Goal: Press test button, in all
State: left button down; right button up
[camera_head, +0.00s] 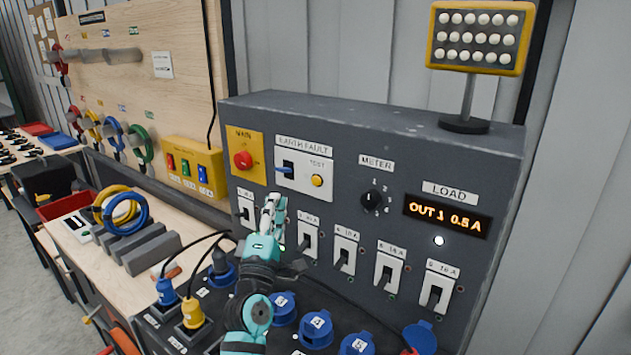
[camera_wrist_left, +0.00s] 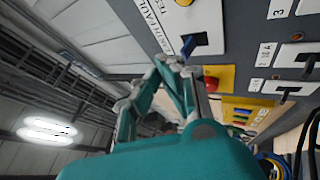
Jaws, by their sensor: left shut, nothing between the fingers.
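The yellow round test button (camera_head: 317,181) sits under the TEST label on the white earth fault plate (camera_head: 304,187) of the grey panel. A blue lever (camera_head: 288,165) is left of it; it also shows in the left wrist view (camera_wrist_left: 188,45). My left gripper (camera_head: 273,203) is shut and empty, in front of the panel, below and left of the button in the head view. In the left wrist view its fingertips (camera_wrist_left: 172,66) are close to the blue lever; contact cannot be told. My right gripper is not in view.
A red main knob (camera_head: 243,160) is on a yellow plate at left. Several breaker switches line the panel below. A meter dial (camera_head: 372,200) and display (camera_head: 447,214) are right. Blue sockets (camera_head: 316,329) and plugged cables crowd the front. A lamp (camera_head: 478,38) stands on top.

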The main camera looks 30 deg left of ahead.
aim_at(316, 181)
pick_arm(q)
jog(key=w+b, duration=0.1)
jog(key=w, duration=0.8)
jog(key=shift+d+b, duration=0.35)
dwell(0.3)
dwell(0.9)
jog(key=shift+w, duration=0.4)
jog(key=shift+w+d, duration=0.1)
jog(key=shift+w, duration=0.25)
dwell(0.5)
jog(key=shift+s, duration=0.85)
